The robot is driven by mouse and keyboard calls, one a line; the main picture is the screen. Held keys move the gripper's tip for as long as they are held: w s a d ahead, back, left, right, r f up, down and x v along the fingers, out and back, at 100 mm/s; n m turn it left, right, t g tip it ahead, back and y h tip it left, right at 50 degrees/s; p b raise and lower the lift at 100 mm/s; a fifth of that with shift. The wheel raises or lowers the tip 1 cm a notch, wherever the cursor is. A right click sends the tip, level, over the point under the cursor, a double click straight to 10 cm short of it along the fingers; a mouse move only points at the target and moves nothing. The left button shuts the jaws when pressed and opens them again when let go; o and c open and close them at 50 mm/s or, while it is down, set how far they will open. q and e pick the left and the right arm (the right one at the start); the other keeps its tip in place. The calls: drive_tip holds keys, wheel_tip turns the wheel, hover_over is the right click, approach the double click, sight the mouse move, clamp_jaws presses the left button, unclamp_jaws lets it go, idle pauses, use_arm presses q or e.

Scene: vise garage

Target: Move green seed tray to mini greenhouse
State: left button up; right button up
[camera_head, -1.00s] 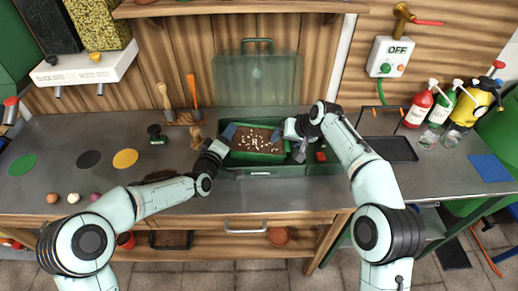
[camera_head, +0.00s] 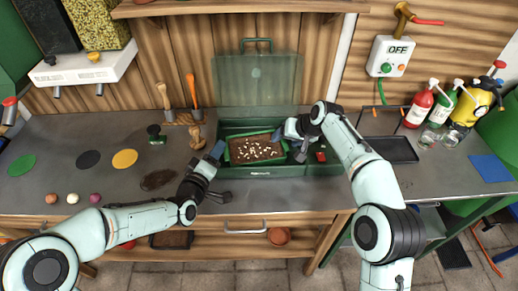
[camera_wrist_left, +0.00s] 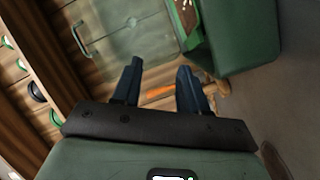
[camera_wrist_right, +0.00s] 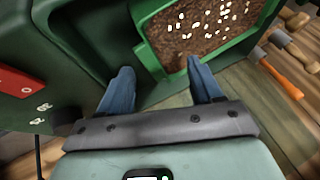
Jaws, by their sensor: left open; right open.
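The green seed tray (camera_head: 232,154), filled with brown soil and white seeds, sits in the left part of the mini greenhouse's green base (camera_head: 322,169). The clear greenhouse lid (camera_head: 256,80) stands open behind it. My left gripper (camera_head: 217,172) is open and empty, just left of the base. The left wrist view shows the base (camera_wrist_left: 240,40) beyond its fingers (camera_wrist_left: 157,80). My right gripper (camera_head: 290,144) is open at the tray's right end. In the right wrist view the tray rim (camera_wrist_right: 168,72) shows between its fingers (camera_wrist_right: 160,85); contact is unclear.
A red item (camera_head: 321,157) is at the base's right side. A black tray (camera_head: 392,150) and spray bottles (camera_head: 417,108) are to the right.

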drive_tip(key=o, duration=0.4)
drive_tip(key=v, duration=1.2)
idle(0.3)
